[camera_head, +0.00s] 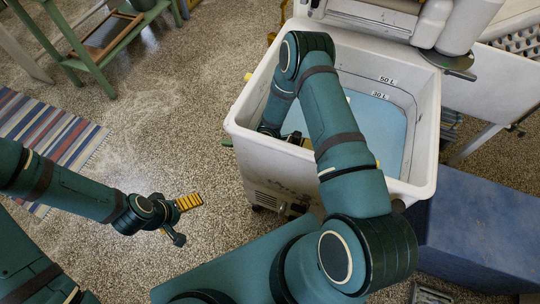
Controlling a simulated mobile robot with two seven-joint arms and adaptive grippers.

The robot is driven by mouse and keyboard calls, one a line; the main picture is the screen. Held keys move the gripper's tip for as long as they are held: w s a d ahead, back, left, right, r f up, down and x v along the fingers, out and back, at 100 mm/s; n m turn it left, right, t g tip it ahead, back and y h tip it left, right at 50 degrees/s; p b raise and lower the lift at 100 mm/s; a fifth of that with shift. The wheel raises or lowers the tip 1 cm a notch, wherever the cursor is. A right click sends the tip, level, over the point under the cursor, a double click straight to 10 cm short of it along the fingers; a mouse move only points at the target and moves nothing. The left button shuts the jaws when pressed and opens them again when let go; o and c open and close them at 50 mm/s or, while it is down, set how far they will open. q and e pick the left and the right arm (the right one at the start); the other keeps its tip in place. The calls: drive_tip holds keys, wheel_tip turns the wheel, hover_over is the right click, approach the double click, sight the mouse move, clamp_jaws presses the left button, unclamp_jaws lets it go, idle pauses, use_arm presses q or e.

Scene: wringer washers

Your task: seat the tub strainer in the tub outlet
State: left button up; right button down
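The white washer tub (428,130) stands right of centre, open at the top, with level marks "50 L" and "30 L" on its inner wall. Light blue water or floor (385,125) shows inside. My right arm reaches over the near rim and bends down into the tub's left side. I see neither the tub strainer nor the tub outlet. My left gripper (184,220) is over the floor left of the tub, its fingers apart, one showing a yellow ridged pad, and empty.
A wringer (435,22) with rollers stands over the tub's back. A blue block (480,225) is at the right. A green stand (100,55) and a striped rug (50,135) are at the left. The speckled floor between rug and tub is clear.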

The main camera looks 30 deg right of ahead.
drive_tip(key=shift+f, duration=0.1)
drive_tip(key=shift+c, duration=1)
unclamp_jaws()
drive_tip(key=shift+r+p, duration=2.1)
drive_tip(key=shift+r, duration=1.45)
